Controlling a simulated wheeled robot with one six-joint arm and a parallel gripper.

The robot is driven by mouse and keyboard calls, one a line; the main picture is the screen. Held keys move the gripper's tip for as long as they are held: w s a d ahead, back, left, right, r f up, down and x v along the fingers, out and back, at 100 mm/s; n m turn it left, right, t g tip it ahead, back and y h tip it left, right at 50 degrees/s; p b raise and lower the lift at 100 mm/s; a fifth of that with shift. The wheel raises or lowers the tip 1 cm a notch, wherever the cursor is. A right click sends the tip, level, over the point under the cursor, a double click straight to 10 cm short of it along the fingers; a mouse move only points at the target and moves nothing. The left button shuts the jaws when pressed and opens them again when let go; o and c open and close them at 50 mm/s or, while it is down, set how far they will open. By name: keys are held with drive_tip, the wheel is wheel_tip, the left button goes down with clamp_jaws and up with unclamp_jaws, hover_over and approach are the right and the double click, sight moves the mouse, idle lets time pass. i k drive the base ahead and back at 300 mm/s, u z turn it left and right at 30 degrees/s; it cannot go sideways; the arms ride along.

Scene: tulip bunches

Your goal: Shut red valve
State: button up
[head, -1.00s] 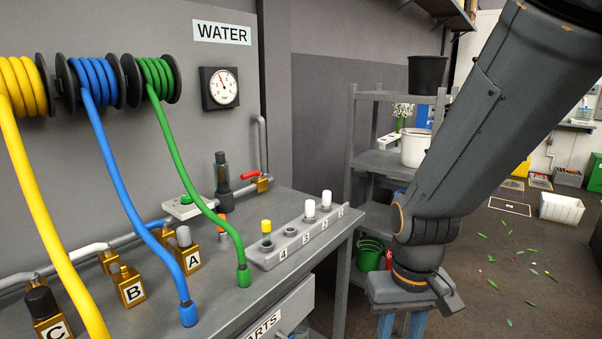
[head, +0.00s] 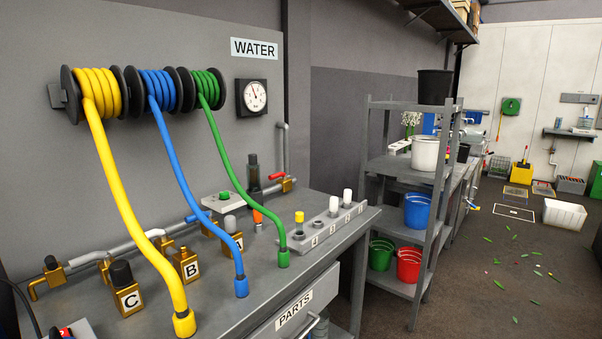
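The red valve is a red lever handle (head: 277,176) on a brass body (head: 288,185), at the back right of the grey bench in the head view. It sits on the grey pipe along the wall, just right of a dark upright cylinder (head: 254,172). The lever points left from the body and looks roughly in line with the pipe, though it is small at this distance. A vertical pipe (head: 285,145) rises behind it. My gripper is out of the frame, and nothing of my arm touches the valve.
Yellow (head: 128,200), blue (head: 194,198) and green (head: 228,175) hoses hang from wall reels to the bench (head: 215,290). Brass blocks, including block C (head: 127,300), and a numbered rack (head: 325,232) stand on it. A shelf (head: 400,165) with buckets stands right. Floor at far right has scattered leaves.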

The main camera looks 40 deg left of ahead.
sight(278, 174)
drive_tip(key=z, duration=0.05)
drive_tip(key=i, duration=1.05)
drive_tip(key=u, duration=0.65)
drive_tip(key=i, duration=0.8)
drive_tip(key=u, duration=0.85)
